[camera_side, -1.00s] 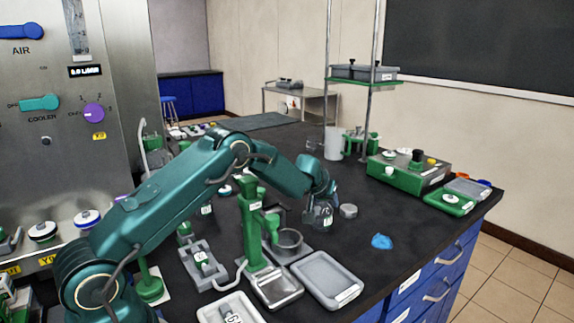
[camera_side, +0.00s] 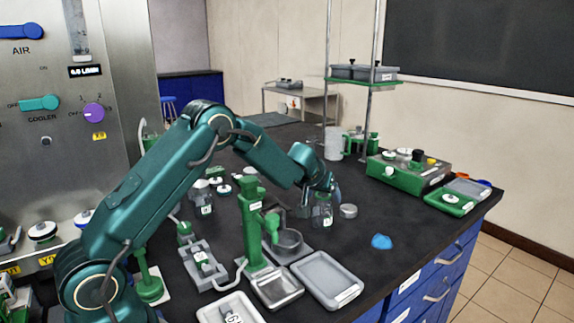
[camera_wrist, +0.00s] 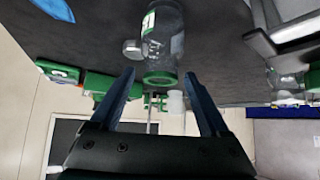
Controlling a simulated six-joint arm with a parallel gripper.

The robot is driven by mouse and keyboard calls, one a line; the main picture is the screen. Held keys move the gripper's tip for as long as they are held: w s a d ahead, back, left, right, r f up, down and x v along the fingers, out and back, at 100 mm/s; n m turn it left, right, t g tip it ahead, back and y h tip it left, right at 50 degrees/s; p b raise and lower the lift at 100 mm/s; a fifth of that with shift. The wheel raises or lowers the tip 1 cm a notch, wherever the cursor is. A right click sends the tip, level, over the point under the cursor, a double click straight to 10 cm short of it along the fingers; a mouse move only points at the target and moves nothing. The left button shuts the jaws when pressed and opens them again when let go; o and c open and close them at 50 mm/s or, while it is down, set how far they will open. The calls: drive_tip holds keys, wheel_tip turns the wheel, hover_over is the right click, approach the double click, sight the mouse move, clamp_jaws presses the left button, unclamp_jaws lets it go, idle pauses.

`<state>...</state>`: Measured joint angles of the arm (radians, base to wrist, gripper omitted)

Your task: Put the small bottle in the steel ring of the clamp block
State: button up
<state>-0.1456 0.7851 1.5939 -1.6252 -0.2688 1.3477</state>
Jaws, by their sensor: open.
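The small bottle (camera_side: 322,215), clear with a white label, stands on the dark bench. In the wrist view the bottle (camera_wrist: 163,38) shows its green end, just past and between the fingertips. My gripper (camera_side: 319,197) is at the bottle's top in the side view; its fingers (camera_wrist: 160,73) are open in the wrist view, with a gap on both sides of the bottle. The clamp block (camera_side: 253,225), a green column on a steel base, stands left of the bottle.
A grey tray (camera_side: 327,280) lies in front of the ring. A grey disc (camera_side: 348,211) is right of the bottle, and a blue lump (camera_side: 381,242) farther right. Another labelled bottle (camera_side: 205,205) stands left of the column. A green box (camera_side: 408,172) is at the back right.

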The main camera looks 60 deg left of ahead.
drive_tip(key=s+d+r+m+t+h, duration=0.1)
drive_tip(key=s+d+r+m+h, duration=0.1)
drive_tip(key=d+r, duration=0.4)
drive_tip(key=s+d+r+m+t+h, duration=0.1)
drive_tip(key=s+d+r+t+h, duration=0.15)
drive_tip(key=d+r, duration=0.45)
drive_tip(key=s+d+m+g+h, duration=0.1)
drive_tip(key=s+d+g, duration=0.1)
drive_tip(key=s, duration=0.7)
drive_tip(key=s+d+m+g+h, duration=0.1)
drive_tip(key=s+d+m, duration=0.1)
drive_tip(key=s+d, duration=0.3)
drive_tip(key=s, duration=0.4)
drive_tip(key=shift+d+m+g, duration=0.3)
drive_tip(key=shift+g, duration=0.05)
drive_tip(key=shift+o, duration=1.2)
drive_tip(key=s+a+f+g+y, duration=0.1)
drive_tip(key=s+f, duration=0.1)
drive_tip(key=s, duration=0.3)
drive_tip(key=s+a+f+g+y, duration=0.1)
drive_tip(key=s+a+f, duration=0.1)
drive_tip(key=s, duration=0.3)
drive_tip(key=shift+a+f, duration=0.3)
